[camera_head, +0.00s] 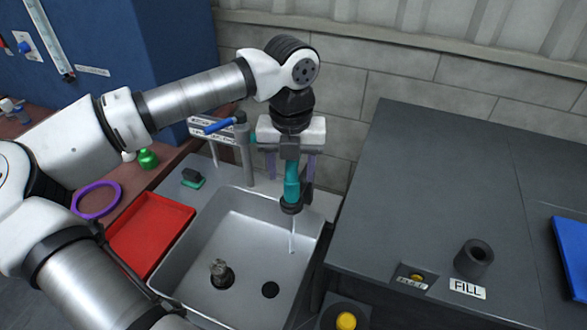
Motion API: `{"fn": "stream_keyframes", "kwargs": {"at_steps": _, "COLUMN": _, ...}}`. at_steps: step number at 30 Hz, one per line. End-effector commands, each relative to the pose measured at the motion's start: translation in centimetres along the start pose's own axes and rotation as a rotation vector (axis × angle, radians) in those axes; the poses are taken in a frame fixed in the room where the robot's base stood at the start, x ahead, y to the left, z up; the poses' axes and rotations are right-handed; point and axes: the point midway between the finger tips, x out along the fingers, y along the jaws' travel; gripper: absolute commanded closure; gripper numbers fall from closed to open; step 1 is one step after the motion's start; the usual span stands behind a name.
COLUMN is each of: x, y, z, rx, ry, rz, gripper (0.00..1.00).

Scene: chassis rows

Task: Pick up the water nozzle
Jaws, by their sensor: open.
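A teal nozzle-like piece with a dark collar (291,187) stands upright above the sink (182,290). A thin pale line, perhaps a water stream, runs down from its tip into the basin. My gripper (291,172) points down over the sink's back right part. Its two purple fingers are spread apart, one on each side of the teal piece in the picture. I cannot tell whether they touch it or how they line up in depth. The upper part of the teal piece is hidden by my gripper.
A tap with a blue handle (222,126) stands behind the sink, close left of my gripper. A metal fitting (222,272) is in the basin. A red tray (150,235) lies left. A grey cabinet with a black FILL port (474,258) stands right.

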Motion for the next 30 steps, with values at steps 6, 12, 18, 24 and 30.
{"fn": "stream_keyframes", "kwargs": {"at_steps": 6, "x": 1.9, "y": 0.0, "z": 0.0, "rx": 0.001, "ry": 0.0, "rz": 0.0, "gripper": 0.47}}
{"fn": "stream_keyframes", "kwargs": {"at_steps": 12, "x": 2.0, "y": 0.0, "z": 0.1, "rx": 0.001, "ry": -0.001, "rz": 0.0, "gripper": 0.47}}
{"fn": "stream_keyframes", "kwargs": {"at_steps": 18, "x": 2.0, "y": 0.0, "z": 0.1, "rx": 0.0, "ry": -0.001, "rz": 0.0, "gripper": 0.72}}
{"fn": "stream_keyframes", "kwargs": {"at_steps": 24, "x": 2.0, "y": 0.0, "z": 0.1, "rx": 0.0, "ry": -0.001, "rz": 0.0, "gripper": 0.98}}
{"fn": "stream_keyframes", "kwargs": {"at_steps": 30, "x": 1.9, "y": 0.0, "z": 0.1, "rx": 0.0, "ry": -0.001, "rz": 0.0, "gripper": 0.99}}
